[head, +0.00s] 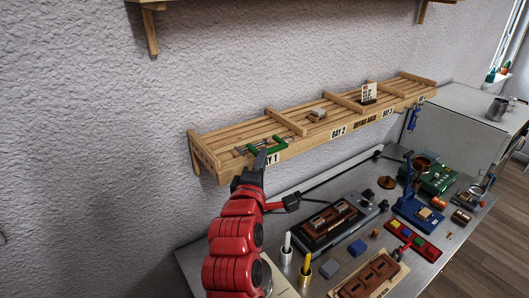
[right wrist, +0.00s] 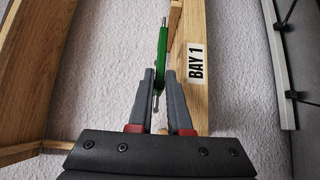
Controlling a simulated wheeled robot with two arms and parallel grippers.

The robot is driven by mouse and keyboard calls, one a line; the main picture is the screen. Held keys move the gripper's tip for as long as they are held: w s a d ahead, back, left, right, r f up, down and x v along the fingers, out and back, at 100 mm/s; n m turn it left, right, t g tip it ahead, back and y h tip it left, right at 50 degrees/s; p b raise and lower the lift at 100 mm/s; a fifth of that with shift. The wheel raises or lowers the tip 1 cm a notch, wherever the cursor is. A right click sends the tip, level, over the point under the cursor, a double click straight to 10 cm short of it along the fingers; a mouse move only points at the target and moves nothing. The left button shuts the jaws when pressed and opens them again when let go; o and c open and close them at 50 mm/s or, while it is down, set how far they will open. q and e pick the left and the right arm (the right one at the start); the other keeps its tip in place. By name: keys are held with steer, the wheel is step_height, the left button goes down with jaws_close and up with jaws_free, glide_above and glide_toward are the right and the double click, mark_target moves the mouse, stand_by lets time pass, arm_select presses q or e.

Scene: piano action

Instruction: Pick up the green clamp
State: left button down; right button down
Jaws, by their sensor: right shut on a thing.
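The green clamp (head: 281,148) is at the front edge of the wooden drying rack (head: 203,148), at the bay 1 end. My right gripper (head: 261,160) reaches up to it from below and in front. In the right wrist view the green clamp (right wrist: 163,42) stands edge-on between the two fingers of my right gripper (right wrist: 161,78), which are shut on it. The clamp is beside the front rail with the BAY 1 label (right wrist: 196,63). I cannot tell whether it still touches the rack. My left gripper is not in view.
A small wooden piece (head: 317,113) lies in bay 2 and a card stand (head: 369,93) is further right. A blue clamp-like thing (head: 413,117) hangs at the rack's right. The grey bench (head: 330,186) below holds trays, a black device (head: 337,219) and jars.

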steer(key=s+a+r+p, duration=0.2)
steer(key=s+r+p, duration=0.1)
steer(key=s, duration=0.7)
steer(key=shift+s+r, duration=0.2)
steer(key=shift+r, duration=0.25)
stand_by(0.6)
